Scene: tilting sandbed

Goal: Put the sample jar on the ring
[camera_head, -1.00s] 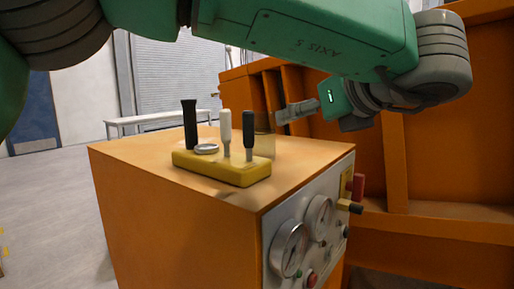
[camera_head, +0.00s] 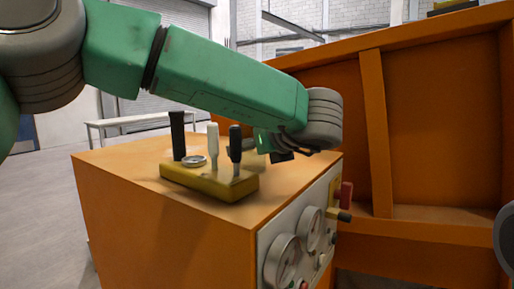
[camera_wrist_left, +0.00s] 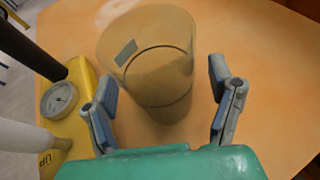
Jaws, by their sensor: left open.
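The sample jar (camera_wrist_left: 150,55) is a clear, tan-tinted cylinder with a small grey label. In the left wrist view it stands on the orange cabinet top, between and beyond the open fingers of my left gripper (camera_wrist_left: 163,75). Gaps show on both sides, so nothing is gripped. In the head view my left gripper (camera_head: 241,146) is low over the cabinet top, behind the levers, and partly hidden by them and by my arm. I cannot make out a separate ring in either view. My right gripper is out of view.
A yellow lever block (camera_head: 210,184) with black and white handles and a small round gauge (camera_head: 194,161) stands on the orange cabinet (camera_head: 140,172), close beside my left gripper. Gauges and knobs line the cabinet's front panel (camera_head: 298,245). An orange sandbed frame (camera_head: 375,130) rises behind at right.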

